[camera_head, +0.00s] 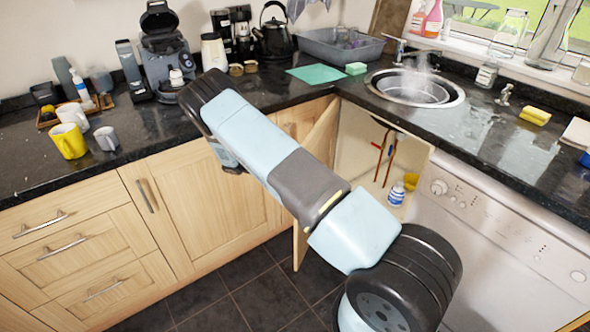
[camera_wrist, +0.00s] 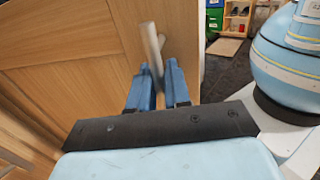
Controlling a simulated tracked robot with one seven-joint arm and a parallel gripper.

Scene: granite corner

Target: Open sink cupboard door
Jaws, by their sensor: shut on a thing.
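The sink cupboard door (camera_head: 322,133) stands partly open below the sink, swung out from the frame. Much of it is hidden behind my arm in the head view. In the wrist view the pale wooden door (camera_wrist: 60,85) fills the left side, with its metal bar handle (camera_wrist: 150,42) upright. My gripper (camera_wrist: 158,72) is shut on the handle, with one blue finger on each side of it. In the head view my gripper is hidden behind my arm. The open cupboard (camera_head: 352,140) shows pipes (camera_head: 385,155) and a blue-and-white bottle (camera_head: 396,194) inside.
The round sink (camera_head: 414,88) is set in the dark worktop above. A silver dishwasher (camera_head: 500,240) stands right of the cupboard. Drawers (camera_head: 75,250) and another cupboard door (camera_head: 190,190) are at the left. Dark floor tiles (camera_head: 240,290) are clear in front.

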